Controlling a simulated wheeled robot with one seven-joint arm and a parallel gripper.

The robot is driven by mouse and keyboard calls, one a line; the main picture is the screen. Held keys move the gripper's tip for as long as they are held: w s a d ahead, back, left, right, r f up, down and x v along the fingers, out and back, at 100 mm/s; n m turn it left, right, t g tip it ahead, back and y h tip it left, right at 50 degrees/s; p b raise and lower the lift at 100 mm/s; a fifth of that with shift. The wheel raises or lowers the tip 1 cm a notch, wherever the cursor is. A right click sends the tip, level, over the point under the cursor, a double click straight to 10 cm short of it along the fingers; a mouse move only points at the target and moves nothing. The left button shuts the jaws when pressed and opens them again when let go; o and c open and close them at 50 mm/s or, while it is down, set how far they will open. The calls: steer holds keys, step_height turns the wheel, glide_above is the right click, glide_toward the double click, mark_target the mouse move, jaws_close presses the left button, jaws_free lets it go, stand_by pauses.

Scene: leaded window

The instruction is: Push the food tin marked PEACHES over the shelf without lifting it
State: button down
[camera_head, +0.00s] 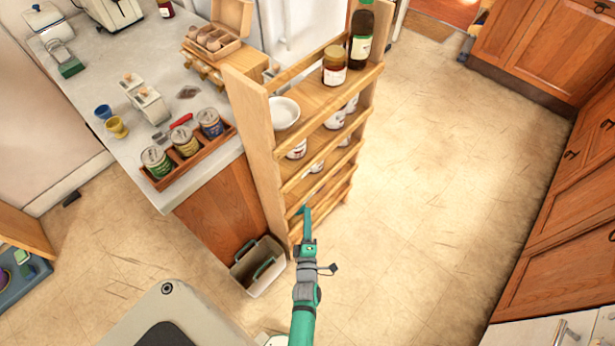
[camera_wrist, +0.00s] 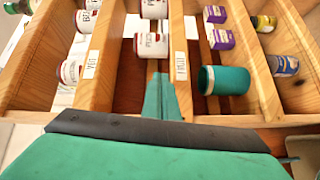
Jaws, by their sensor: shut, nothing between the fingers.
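Several white tins with red markings stand in the wooden shelf in the wrist view: one pair at the left, a nearer tin (camera_wrist: 70,71) and a farther tin (camera_wrist: 85,21), and one pair in the middle, a nearer tin (camera_wrist: 151,46) and a farther tin (camera_wrist: 154,8). Their lettering is too small to read surely, so I cannot tell which is marked PEACHES. My gripper (camera_wrist: 160,86) is shut and empty, its teal fingers pointing into the shelf just in front of the nearer middle tin. Contact cannot be told. In the head view my gripper (camera_head: 305,211) is at the shelf's lower boards.
The wooden shelf (camera_head: 254,150) has rails and side posts. A teal cylinder (camera_wrist: 229,80), purple boxes (camera_wrist: 220,38) and blue tins (camera_wrist: 284,65) stand to the right in the wrist view. A grey bin (camera_head: 258,268) sits at the shelf's foot. Floor to the right is clear.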

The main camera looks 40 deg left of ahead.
mark_target(308, 181)
steer(key=w+a, duration=0.3)
steer(key=w+a+n, duration=0.1)
steer(key=w+a, duration=0.2)
steer(key=a, duration=0.1)
steer(key=w+a+n+y, duration=0.1)
steer(key=w+a, duration=0.2)
steer(key=shift+w+a+f+g, duration=0.1)
steer(key=shift+a+g, duration=0.1)
steer(key=shift+g, duration=0.1)
steer(key=w, duration=0.3)
steer(key=shift+d, duration=0.15)
steer(key=shift+w+d, duration=0.1)
steer(key=shift+w, duration=0.35)
